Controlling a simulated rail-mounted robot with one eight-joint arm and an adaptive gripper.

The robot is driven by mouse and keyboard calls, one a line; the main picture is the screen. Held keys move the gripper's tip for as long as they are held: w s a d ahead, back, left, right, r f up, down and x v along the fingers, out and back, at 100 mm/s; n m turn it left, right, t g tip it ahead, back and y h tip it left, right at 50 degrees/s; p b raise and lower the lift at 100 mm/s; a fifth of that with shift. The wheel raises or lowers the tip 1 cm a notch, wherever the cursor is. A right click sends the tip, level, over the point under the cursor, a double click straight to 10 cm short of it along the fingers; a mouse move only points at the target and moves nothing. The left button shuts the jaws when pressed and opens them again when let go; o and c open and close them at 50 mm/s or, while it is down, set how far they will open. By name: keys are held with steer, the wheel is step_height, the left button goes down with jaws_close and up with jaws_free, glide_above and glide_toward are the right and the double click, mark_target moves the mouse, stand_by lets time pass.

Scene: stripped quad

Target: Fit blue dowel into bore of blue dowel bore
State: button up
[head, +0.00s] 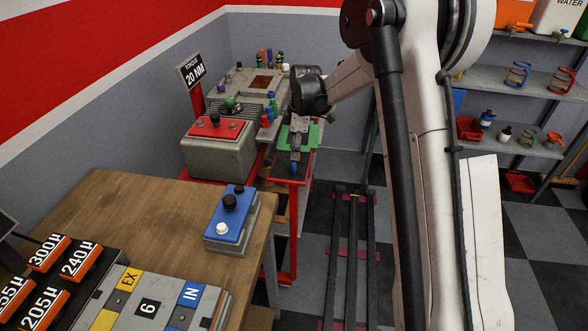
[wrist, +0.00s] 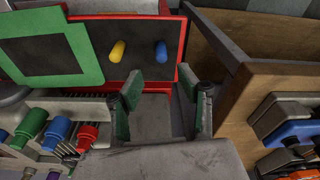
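A blue dowel (wrist: 161,53) lies on the dark top of a red-edged cart, beside a yellow dowel (wrist: 119,50), in the wrist view. My gripper (wrist: 160,78) is open and empty, its two green-padded fingers apart. In the picture, the blue dowel shows just above the gap between the fingertips; I see no contact. In the head view my gripper (head: 296,155) is over the cart, and a small blue spot at its tips seems to be the blue dowel (head: 294,168). I cannot make out which part is the blue dowel bore.
A green frame (wrist: 88,50) lies left of the dowels. Several coloured pegs (wrist: 58,130) stick out at lower left. A wooden table (head: 110,205) holds a blue-topped box (head: 232,222). A red-topped box (head: 215,128) stands left of the cart (head: 291,210).

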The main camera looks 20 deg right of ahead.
mark_target(294, 163)
steer(key=shift+s+a+f, duration=0.1)
steer(key=shift+f, duration=1.45)
steer(key=shift+s+a+f, duration=0.1)
steer(key=shift+f, duration=1.4)
jaws_close()
